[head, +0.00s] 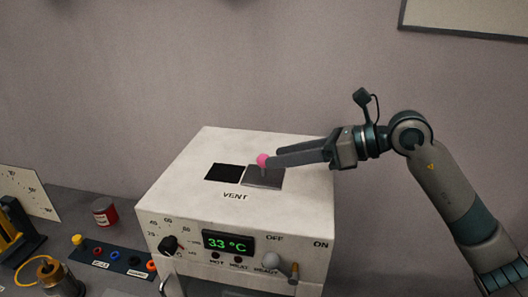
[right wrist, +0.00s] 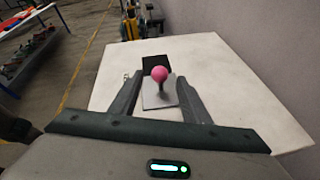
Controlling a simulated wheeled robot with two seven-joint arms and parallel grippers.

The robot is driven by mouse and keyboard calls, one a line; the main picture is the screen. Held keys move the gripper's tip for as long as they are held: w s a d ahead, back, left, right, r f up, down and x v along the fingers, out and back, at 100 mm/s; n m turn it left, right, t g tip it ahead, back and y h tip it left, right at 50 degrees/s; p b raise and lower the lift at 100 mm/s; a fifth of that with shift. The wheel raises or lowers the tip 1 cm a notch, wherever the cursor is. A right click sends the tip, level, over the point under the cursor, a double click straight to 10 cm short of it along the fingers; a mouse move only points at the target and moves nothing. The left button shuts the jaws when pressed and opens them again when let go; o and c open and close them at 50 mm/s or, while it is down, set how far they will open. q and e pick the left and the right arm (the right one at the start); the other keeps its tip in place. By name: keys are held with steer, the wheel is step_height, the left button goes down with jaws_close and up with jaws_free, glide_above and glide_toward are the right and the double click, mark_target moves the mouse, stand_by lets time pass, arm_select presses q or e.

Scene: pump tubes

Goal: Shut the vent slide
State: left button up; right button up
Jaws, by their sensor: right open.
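The vent slide (head: 263,179) is a grey plate with an upright pin and a pink ball knob (head: 262,160). It lies on top of the white box, right of the black vent opening (head: 224,172), which shows uncovered. My right gripper (head: 272,160) reaches in from the right at knob height. In the right wrist view the pink knob (right wrist: 159,74) stands between the tips of my open fingers (right wrist: 158,83), with gaps on both sides. The grey slide plate (right wrist: 158,95) lies below it and the black opening (right wrist: 154,62) beyond. My left gripper is not in view.
The white box (head: 180,190) has a green 33 °C display (head: 229,242), a black knob and a toggle on its front. A red can (head: 105,211) and a socket strip (head: 110,258) stand left. A wall rises behind. The box top around the vent is clear.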

steer(key=p+x, duration=0.1)
steer(key=x, duration=0.3)
steer(key=shift+r, duration=0.1)
steer(key=shift+w+a+f+p, duration=0.2)
steer(key=shift+a+f+p, duration=0.15)
steer(key=shift+a, duration=0.25)
jaws_close()
steer(key=a+b, duration=0.1)
steer(key=a, duration=0.1)
steer(key=w+a+b, duration=0.1)
steer(key=a, duration=0.2)
steer(key=a+b, duration=0.1)
steer(key=a, duration=0.2)
steer(key=shift+w+a, duration=0.2)
steer(key=shift+w, duration=0.15)
steer(key=shift+w+a, duration=0.1)
steer(key=shift+a, duration=0.3)
steer(key=shift+d+r, duration=0.1)
